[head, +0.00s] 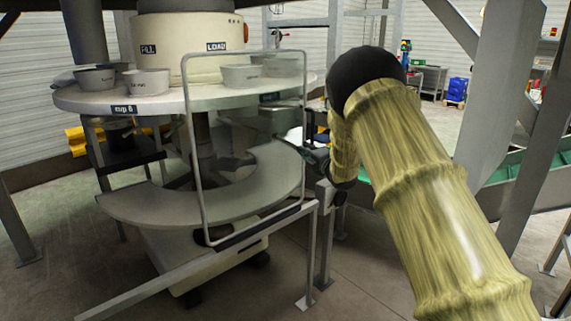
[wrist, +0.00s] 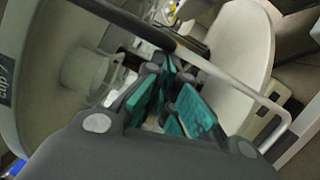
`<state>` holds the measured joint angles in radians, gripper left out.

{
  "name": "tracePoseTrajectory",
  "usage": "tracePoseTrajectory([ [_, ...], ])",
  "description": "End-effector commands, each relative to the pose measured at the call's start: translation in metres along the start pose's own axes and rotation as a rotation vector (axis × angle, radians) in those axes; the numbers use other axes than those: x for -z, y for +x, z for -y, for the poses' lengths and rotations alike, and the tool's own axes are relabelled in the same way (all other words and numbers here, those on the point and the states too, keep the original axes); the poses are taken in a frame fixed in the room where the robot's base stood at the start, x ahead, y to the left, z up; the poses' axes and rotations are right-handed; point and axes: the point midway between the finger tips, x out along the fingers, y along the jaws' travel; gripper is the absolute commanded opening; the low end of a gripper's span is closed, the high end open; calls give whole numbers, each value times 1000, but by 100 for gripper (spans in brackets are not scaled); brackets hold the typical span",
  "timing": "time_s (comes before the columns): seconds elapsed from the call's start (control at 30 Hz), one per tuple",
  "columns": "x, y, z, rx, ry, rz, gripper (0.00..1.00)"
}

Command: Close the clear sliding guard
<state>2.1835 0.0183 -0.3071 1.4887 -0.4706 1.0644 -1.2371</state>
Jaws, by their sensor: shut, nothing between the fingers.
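The clear sliding guard (head: 189,140) is an upright see-through panel with a thin grey rounded frame, in front of the right part of the round machine in the head view. Its frame bar also crosses the wrist view (wrist: 235,84) diagonally. My gripper (head: 308,153) is at the guard's right edge, about mid-height, partly hidden behind my arm. In the wrist view my gripper (wrist: 172,103) shows teal finger pads close to the frame bar. It is shut with nothing held. I cannot tell whether it touches the frame.
A round table (head: 120,100) carries several grey cups (head: 147,82), with a curved lower tray (head: 150,205) beneath. A grey rail (head: 210,255) runs below the guard. Grey posts (head: 510,90) and a green conveyor (head: 510,165) stand right. Floor at front centre is clear.

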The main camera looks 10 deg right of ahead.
Motion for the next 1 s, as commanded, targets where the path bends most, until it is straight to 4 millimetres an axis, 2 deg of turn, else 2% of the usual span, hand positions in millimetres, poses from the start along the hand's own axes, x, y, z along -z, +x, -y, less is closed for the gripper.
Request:
tracePoseTrajectory([
  [0.1, -28, 6, 8, -1, -2, 2, 0],
  [0.33, -59, 14, 13, 0, 0, 1, 0],
  [0.6, -68, 16, 14, 0, 1, 2, 0],
  [1.0, -68, 16, 13, -1, 0, 4, 0],
])
